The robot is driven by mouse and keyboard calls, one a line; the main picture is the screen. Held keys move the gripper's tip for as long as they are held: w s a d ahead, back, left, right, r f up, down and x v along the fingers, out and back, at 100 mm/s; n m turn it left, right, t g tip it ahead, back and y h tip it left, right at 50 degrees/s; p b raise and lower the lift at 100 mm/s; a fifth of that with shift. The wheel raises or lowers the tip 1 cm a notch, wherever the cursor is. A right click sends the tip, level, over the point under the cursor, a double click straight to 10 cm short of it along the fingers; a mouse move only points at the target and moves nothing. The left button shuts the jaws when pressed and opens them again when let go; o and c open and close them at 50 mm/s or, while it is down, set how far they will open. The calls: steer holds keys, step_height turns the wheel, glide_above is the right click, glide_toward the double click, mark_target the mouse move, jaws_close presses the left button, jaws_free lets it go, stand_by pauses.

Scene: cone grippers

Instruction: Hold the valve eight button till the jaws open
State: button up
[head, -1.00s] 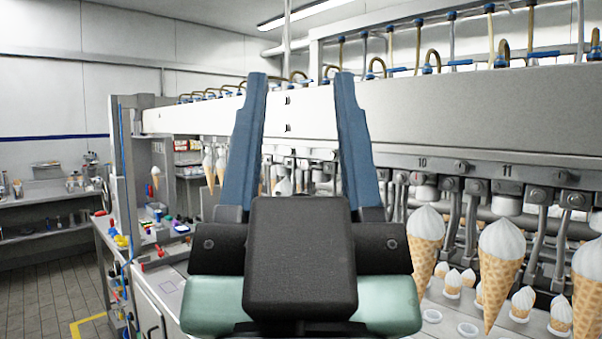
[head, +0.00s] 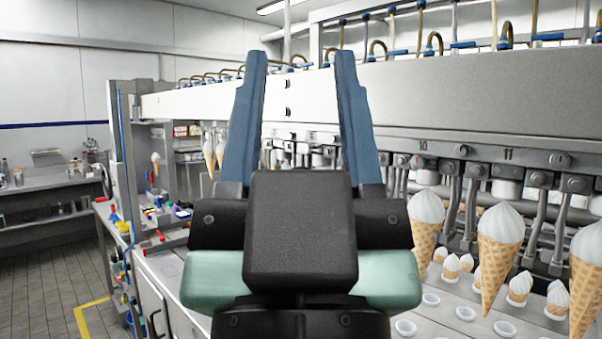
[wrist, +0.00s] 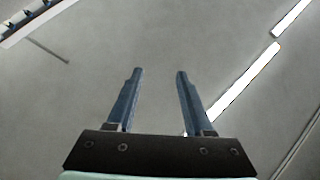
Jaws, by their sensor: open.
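My gripper (head: 300,62) is open and empty. Its two blue fingers point upward in front of the machine's long grey panel (head: 470,95). In the wrist view the gripper (wrist: 158,72) points toward the ceiling with nothing between its fingers. On the right of the head view the panel carries the numbers 10 and 11, each with a round knob (head: 460,151) beside it and metal jaws (head: 508,172) below. Large cones, such as one with a white top (head: 498,250), hang under the panel. Number eight and its button cannot be made out; my gripper covers that stretch.
Small cones (head: 519,289) and white cup rings (head: 465,313) stand on the deck below the jaws. At left is a bench with coloured items (head: 155,215). A shelf (head: 45,187) stands farther back. The tiled floor (head: 60,275) at left is clear.

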jaws_close()
stand_by(1.7)
